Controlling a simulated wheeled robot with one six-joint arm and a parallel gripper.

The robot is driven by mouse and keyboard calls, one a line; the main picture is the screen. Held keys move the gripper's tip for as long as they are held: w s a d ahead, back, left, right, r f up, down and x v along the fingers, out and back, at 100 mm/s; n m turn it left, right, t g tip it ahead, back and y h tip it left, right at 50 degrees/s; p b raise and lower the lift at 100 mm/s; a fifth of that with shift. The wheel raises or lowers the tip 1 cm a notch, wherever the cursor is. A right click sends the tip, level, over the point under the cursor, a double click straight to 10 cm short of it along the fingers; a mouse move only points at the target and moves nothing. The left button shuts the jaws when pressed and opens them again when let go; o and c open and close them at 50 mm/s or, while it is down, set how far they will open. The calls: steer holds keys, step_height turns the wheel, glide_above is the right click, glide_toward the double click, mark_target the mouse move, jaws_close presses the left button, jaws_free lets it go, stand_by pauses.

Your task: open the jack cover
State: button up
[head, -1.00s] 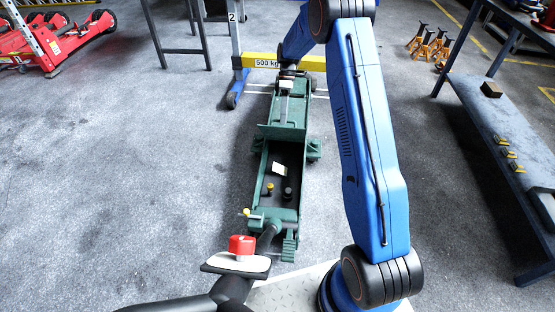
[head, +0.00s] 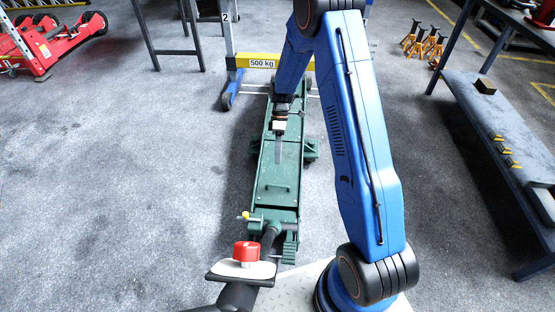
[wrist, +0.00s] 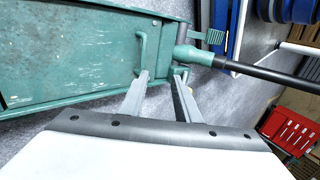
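The green trolley jack (head: 257,205) stands on the floor ahead of me. Its cover (head: 275,178) lies flat over the body, and the inside of the jack is hidden. In the wrist view the cover (wrist: 70,62) fills the upper left, with a thin green U-shaped handle (wrist: 139,52) near its end. My gripper (head: 279,155) is over the cover in the head view. In the wrist view my gripper (wrist: 162,76) has its two fingers apart, with nothing seen held between them. The left fingertip overlaps the foot of the handle; I cannot tell whether they touch.
A red knob (head: 246,251) on a pale plate is in the foreground. A yellow 500 kg beam (head: 262,62) on blue legs stands behind the jack. A grey workbench (head: 500,125) is at right, orange stands (head: 424,45) behind it. The floor left of the jack is clear.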

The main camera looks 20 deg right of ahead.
steer(key=shift+s+a+f+t, duration=0.1)
steer(key=shift+s+f+t, duration=0.15)
steer(key=shift+f, duration=0.25)
steer(key=shift+s+a+f+t, duration=0.15)
steer(key=shift+s+f, duration=0.1)
steer(key=shift+f, duration=0.2)
steer(key=shift+r, duration=0.1)
